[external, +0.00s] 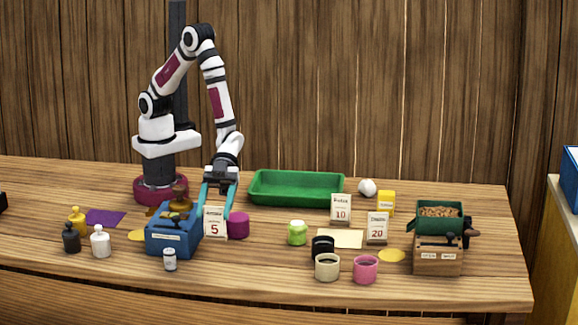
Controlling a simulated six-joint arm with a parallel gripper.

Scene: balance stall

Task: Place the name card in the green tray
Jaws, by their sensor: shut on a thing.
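My gripper (217,212) points down with its teal fingers on either side of a white upright card marked 5 (214,224), and is shut on it. The card is at table height, beside the blue box; I cannot tell whether it touches the table. Two similar cards, marked 10 (341,209) and 20 (377,228), stand to the right. Their small top lettering is too small to read, so I cannot tell which is the name card. The green tray (297,201) lies behind and to the right of my gripper and looks empty.
A blue box (172,236) stands left of the held card and a magenta cylinder (238,225) right of it. A flat cream sheet (340,239), a green jar (297,233) and several pots lie in front of the tray. A wooden box with a green bin (438,253) stands far right.

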